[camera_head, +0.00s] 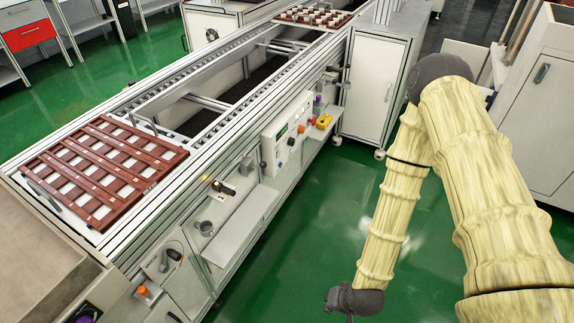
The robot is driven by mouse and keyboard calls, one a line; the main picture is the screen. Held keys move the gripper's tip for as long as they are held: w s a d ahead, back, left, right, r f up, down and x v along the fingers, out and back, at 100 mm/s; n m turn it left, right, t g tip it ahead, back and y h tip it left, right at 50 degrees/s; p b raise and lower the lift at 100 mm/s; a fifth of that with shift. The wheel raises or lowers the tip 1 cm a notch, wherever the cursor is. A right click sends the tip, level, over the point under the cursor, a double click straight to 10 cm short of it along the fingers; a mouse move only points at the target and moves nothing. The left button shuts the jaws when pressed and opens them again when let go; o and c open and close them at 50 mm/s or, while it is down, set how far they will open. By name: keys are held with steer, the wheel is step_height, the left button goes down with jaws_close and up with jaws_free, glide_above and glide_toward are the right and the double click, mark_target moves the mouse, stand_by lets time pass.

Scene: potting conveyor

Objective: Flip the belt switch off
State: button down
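A pale control box (164,262) on the near side of the conveyor carries a dark rotary handle. A second control panel (287,133) further along has a green display and coloured knobs. I cannot tell which of them holds the belt switch, nor read any switch position. My gripper (352,300) is a dark shape at the lower end of my arm, low over the green floor. It is to the right of both panels and apart from them. Its fingers are too small and cut off to show whether they are open.
The conveyor (235,85) runs from lower left to the top. A brown slatted tray (105,165) lies on its near end, another (313,18) at the far end. A grey shelf (232,230) juts from its side. White cabinets stand right. Green floor (300,235) is clear between.

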mark_target(279, 154)
steer(key=w+a+f+m+t+y+b, duration=0.1)
steer(key=w+a+m+t+b, duration=0.15)
steer(key=w+b, duration=0.4)
steer(key=w+a+f+m+t+y+b, duration=0.1)
steer(key=w+a+t+b, duration=0.2)
steer(key=w, duration=0.7)
steer(key=w+a+f+m+t+y+b, duration=0.15)
steer(key=w+a+b, duration=0.25)
steer(key=w, duration=0.4)
steer(key=w+d+r+m+t+b, duration=0.1)
steer(key=w+r+m+t+b, duration=0.1)
steer(key=w, duration=0.4)
steer(key=w+d+r+m+t+b, duration=0.2)
steer(key=w+r+m+t+b, duration=0.1)
steer(key=w+r+b, duration=0.2)
steer(key=w+d+r+m+t+h+b, duration=0.1)
steer(key=w+r+m+t+b, duration=0.2)
steer(key=w, duration=0.5)
steer(key=shift+d+r+b, duration=0.2)
steer(key=shift+r+b, duration=0.2)
steer(key=shift+b, duration=0.5)
steer(key=shift+w, duration=0.15)
